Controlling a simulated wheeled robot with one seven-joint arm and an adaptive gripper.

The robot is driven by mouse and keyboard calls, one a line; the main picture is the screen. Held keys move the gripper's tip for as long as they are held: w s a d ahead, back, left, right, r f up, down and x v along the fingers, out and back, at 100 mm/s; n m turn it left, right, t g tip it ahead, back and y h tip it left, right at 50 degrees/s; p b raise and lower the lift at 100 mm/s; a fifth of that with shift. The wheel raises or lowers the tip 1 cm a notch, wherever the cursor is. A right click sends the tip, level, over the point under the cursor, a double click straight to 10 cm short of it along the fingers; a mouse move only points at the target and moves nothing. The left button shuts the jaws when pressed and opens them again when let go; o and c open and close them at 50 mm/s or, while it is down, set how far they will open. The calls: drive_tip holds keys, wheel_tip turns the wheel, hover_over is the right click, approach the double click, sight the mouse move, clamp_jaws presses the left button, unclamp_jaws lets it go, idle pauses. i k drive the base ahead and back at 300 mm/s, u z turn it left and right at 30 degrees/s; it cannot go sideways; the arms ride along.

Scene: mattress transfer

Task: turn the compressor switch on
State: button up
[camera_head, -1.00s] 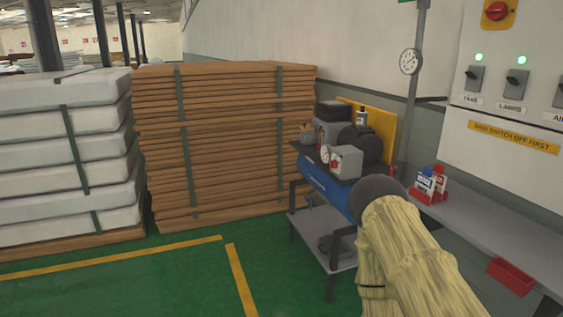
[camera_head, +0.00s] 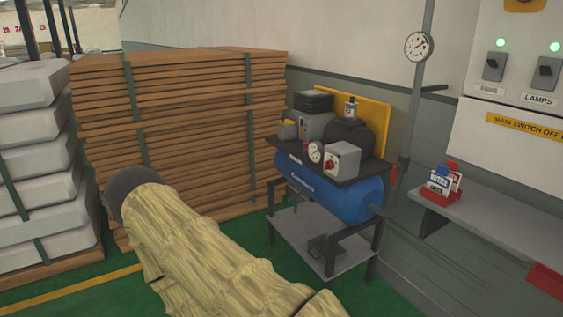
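The blue compressor (camera_head: 355,201) stands on a dark metal stand against the back wall, right of the wood stack. On its top plate is a grey box with a red knob (camera_head: 341,160), which looks like the switch; its setting is too small to read. A round gauge (camera_head: 315,152) sits just left of the box. My arm, in a pale yellow sleeve, reaches up from the bottom and ends in a dark rounded part at the left, in front of the wood stack and apart from the compressor. My gripper's fingers do not show.
Strapped wooden boards (camera_head: 190,120) and pale mattresses (camera_head: 30,150) stand at the left. A grey bench (camera_head: 500,225) with a red card holder (camera_head: 441,186) runs along the right wall. Above it hangs a white switch panel (camera_head: 500,140) with green lights. Green floor lies in front.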

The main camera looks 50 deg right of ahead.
sight(329, 164)
drive_tip(key=z, duration=0.3)
drive_tip(key=i, duration=1.05)
drive_tip(key=z, duration=0.7)
